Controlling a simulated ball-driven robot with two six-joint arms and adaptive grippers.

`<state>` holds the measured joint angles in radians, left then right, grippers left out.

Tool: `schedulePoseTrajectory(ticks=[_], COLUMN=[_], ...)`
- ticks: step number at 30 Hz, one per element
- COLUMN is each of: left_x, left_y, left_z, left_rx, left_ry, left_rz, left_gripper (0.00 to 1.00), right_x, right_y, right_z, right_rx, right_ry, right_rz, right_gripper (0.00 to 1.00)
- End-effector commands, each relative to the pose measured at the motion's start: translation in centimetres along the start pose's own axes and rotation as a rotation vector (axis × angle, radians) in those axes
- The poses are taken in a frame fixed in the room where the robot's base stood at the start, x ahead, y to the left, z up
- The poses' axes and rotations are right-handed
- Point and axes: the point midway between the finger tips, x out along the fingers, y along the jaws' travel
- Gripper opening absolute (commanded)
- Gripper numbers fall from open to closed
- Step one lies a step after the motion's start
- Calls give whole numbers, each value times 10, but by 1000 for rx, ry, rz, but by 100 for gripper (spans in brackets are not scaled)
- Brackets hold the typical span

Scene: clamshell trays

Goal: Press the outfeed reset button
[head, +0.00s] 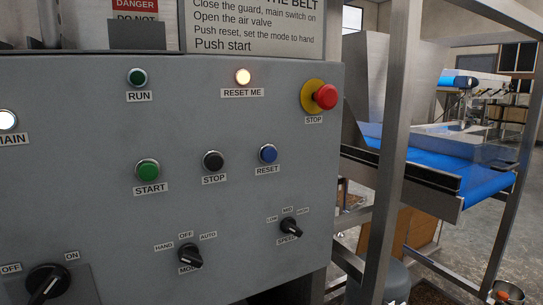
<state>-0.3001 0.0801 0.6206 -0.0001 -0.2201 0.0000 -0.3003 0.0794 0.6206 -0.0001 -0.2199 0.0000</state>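The blue reset button (268,153) is on the grey control panel (100,110), right of centre, with a RESET label below it. To its left are a black stop button (213,161) and a green start button (147,170). A lit lamp (243,76) marked RESET ME glows warm above the reset button. No label in view reads outfeed. Neither of my grippers is in view, and nothing touches the reset button.
A red emergency stop (325,96) sticks out at the panel's upper right. Mode (190,256) and speed (291,228) knobs sit below the buttons. A metal post (391,150) stands right of the panel, before a blue conveyor belt (485,183).

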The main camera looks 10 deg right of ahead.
Motion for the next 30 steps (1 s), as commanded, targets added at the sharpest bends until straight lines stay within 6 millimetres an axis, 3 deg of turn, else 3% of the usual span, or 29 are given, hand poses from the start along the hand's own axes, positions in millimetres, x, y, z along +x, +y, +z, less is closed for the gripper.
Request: schedulePoseTrajectory(ticks=[1,13,30], left_x=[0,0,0], left_y=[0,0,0], left_z=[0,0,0], left_rx=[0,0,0], left_ry=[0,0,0], left_rz=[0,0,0], left_gripper=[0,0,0], right_x=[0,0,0], right_y=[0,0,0], right_z=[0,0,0], right_rx=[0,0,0], right_ry=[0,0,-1], right_rz=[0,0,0], right_gripper=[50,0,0])
